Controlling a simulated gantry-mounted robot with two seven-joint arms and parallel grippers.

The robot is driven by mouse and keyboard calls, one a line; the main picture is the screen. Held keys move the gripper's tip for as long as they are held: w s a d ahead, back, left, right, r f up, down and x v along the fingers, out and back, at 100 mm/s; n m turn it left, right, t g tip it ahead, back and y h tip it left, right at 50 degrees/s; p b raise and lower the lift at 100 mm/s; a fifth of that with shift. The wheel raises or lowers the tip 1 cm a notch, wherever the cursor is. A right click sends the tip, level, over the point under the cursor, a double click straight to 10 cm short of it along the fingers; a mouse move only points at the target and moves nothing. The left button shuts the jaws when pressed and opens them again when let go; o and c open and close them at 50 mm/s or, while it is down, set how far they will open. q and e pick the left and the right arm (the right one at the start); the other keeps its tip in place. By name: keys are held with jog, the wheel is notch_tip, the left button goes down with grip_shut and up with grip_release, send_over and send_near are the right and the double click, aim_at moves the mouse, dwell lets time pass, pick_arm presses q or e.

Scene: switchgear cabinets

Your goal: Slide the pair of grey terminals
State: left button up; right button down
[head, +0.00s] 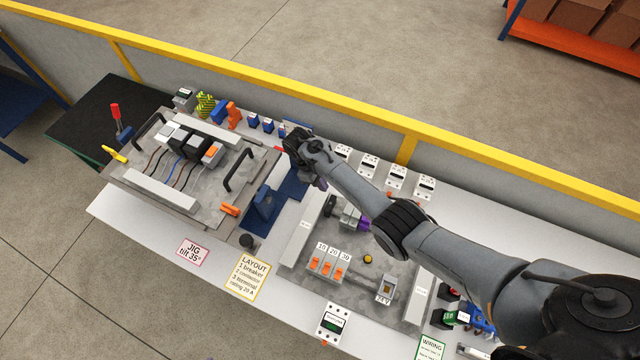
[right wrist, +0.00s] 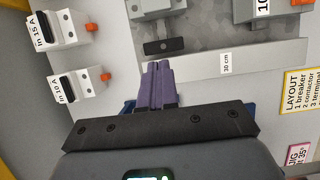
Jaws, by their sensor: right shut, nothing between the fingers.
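My right gripper (head: 320,184) hangs over the middle of the bench, beside the right-hand panel. Its purple fingers (right wrist: 158,84) are together and empty in the right wrist view. A small grey block (head: 183,98) stands at the back left of the bench, next to green-yellow, blue and orange blocks; I cannot tell whether it is the pair of grey terminals. The tilted jig (head: 148,186) carries a row of white, black and grey devices (head: 190,142) with wires below. My right gripper is apart from that row, to its right. My left gripper is not in view.
A blue stand (head: 264,203) lies between the jig and the right panel. White breakers (head: 369,165) line the back edge, near my right arm. Orange-switched breakers (head: 327,265) sit on the right panel. A yellow-topped barrier (head: 300,98) runs behind the bench.

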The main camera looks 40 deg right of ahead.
aim_at(352, 214)
jog(key=b+x, duration=0.3)
jog(key=x, duration=0.4)
jog(key=shift+f+b, duration=0.15)
jog(key=shift+b, duration=0.2)
jog(key=s+p, duration=0.1)
jog(key=s+d+r+p, duration=0.1)
jog(key=p, duration=0.1)
jog(key=shift+s+d, duration=0.15)
jog(key=shift+d, duration=0.1)
jog(key=shift+s+d, duration=0.1)
jog(key=shift+s, duration=0.15)
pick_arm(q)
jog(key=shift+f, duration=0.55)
pick_arm(e)
jog(key=shift+s+d+f, duration=0.15)
jog(key=shift+s+f, duration=0.05)
jog(key=shift+s, duration=0.05)
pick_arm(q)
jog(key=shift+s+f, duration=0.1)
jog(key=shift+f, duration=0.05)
pick_arm(e)
jog(key=shift+w, duration=0.1)
